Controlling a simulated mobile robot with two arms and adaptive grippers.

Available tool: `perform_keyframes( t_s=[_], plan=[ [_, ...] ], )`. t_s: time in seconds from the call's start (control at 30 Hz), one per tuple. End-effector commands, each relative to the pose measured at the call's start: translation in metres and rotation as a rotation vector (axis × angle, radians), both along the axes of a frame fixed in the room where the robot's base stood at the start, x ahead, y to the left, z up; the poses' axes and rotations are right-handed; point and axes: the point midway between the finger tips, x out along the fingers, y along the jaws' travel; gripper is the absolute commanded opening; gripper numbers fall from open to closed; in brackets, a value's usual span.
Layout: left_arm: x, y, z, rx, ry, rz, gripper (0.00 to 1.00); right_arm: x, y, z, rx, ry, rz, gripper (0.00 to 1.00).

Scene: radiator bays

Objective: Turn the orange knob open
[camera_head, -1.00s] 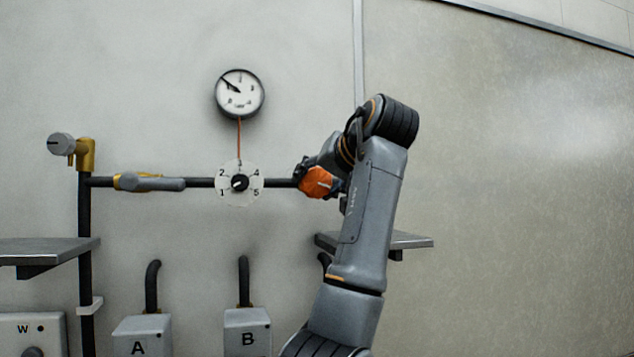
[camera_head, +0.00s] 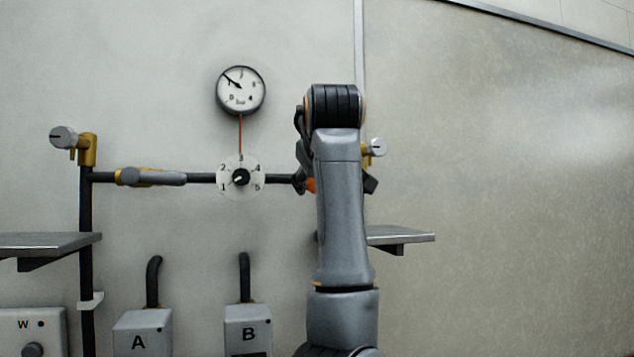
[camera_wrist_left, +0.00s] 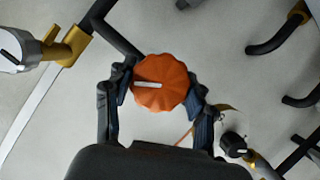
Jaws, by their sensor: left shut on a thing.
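The orange knob (camera_wrist_left: 160,85) is ribbed and round, with a white pointer bar that points left in the left wrist view. My left gripper (camera_wrist_left: 160,96) is shut on it, one dark finger on each side. In the head view only a sliver of the orange knob (camera_head: 311,185) shows at the right end of the dark pipe. My left arm and wrist cover the rest of it. My left gripper (camera_head: 336,183) is mostly hidden there behind the wrist. My right gripper is not in view.
A round gauge (camera_head: 241,91) hangs above a numbered dial (camera_head: 240,177) left of my gripper. A yellow valve with a grey lever (camera_head: 150,177) is further left. Shelves stand at left (camera_head: 45,243) and right (camera_head: 400,236). Boxes A (camera_head: 142,335) and B (camera_head: 248,331) are below.

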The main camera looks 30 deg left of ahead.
Motion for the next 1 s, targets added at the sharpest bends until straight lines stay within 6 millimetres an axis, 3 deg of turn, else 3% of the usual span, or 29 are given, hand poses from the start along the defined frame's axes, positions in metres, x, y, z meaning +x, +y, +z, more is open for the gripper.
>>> perform_keyframes(
  t_s=[0.03,1.0],
  plan=[
    [0.002,-0.001,-0.008,-0.039,-0.021,-0.004,0.23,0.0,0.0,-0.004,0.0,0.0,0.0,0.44],
    [0.002,-0.001,-0.008,-0.573,-0.644,0.0,0.23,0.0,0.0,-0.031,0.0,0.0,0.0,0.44]
  ],
)
